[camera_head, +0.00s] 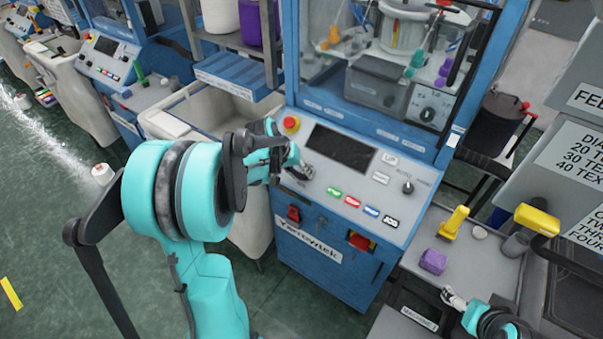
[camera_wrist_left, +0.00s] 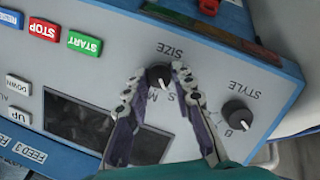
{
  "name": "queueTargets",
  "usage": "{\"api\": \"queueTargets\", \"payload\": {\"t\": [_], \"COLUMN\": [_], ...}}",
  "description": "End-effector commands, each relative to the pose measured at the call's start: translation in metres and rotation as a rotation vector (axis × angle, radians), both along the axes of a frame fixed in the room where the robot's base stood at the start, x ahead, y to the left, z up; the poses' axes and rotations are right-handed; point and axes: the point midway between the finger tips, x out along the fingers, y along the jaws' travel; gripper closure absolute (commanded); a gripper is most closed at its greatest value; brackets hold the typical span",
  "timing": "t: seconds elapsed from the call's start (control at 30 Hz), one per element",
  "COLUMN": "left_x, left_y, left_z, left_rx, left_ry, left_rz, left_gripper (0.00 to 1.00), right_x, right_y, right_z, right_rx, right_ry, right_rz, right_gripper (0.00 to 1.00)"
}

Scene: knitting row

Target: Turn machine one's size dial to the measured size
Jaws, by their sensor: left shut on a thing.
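Machine one's size dial (camera_wrist_left: 157,72) is a small dark round knob with a light mark, under the word SIZE on the grey panel (camera_wrist_left: 207,62) in the left wrist view. Letters, S and M among them, are printed beside it. My left gripper (camera_wrist_left: 159,80) has one finger on each side of the dial and is shut on it. In the head view my left gripper (camera_head: 301,172) is at the left part of the panel and hides the dial. My right gripper (camera_head: 453,298) is low at the right, by the side table; its fingers are too small to read.
A style knob (camera_wrist_left: 237,114) sits close beside the size dial. A red stop button (camera_head: 291,123), a dark screen (camera_head: 339,147) and coloured buttons share the panel. A purple block (camera_head: 433,261) and a yellow tool (camera_head: 453,222) lie on the side table (camera_head: 484,265).

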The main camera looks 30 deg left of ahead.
Motion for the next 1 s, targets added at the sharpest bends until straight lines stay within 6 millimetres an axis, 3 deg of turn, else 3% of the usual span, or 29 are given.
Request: {"api": "queueTargets", "payload": {"t": [0.53,0.57,0.63,1.0], "left_x": [0.0003,0.0003,0.0002,-0.0019], "left_y": [0.0005,0.0005,0.0005,0.0015], "left_z": [0.0001,0.0001,0.0001,0.0041], "left_rx": [-0.016,-0.016,-0.016,-0.015], "left_ry": [0.000,0.000,0.000,0.001], "left_rz": [0.023,0.023,0.021,0.022], "left_gripper": [1.00,0.71,0.55,0.55], "right_x": [0.0000,0.0000,0.0000,0.0000], "right_y": [0.0000,0.0000,0.0000,0.0000], "right_z": [-0.0002,-0.0002,-0.0002,-0.0002], "right_rx": [0.000,0.000,0.000,0.000], "right_ry": [0.000,0.000,0.000,0.000], "right_rz": [0.000,0.000,0.000,0.000], "right_gripper": [0.20,0.20,0.20,0.20]}}
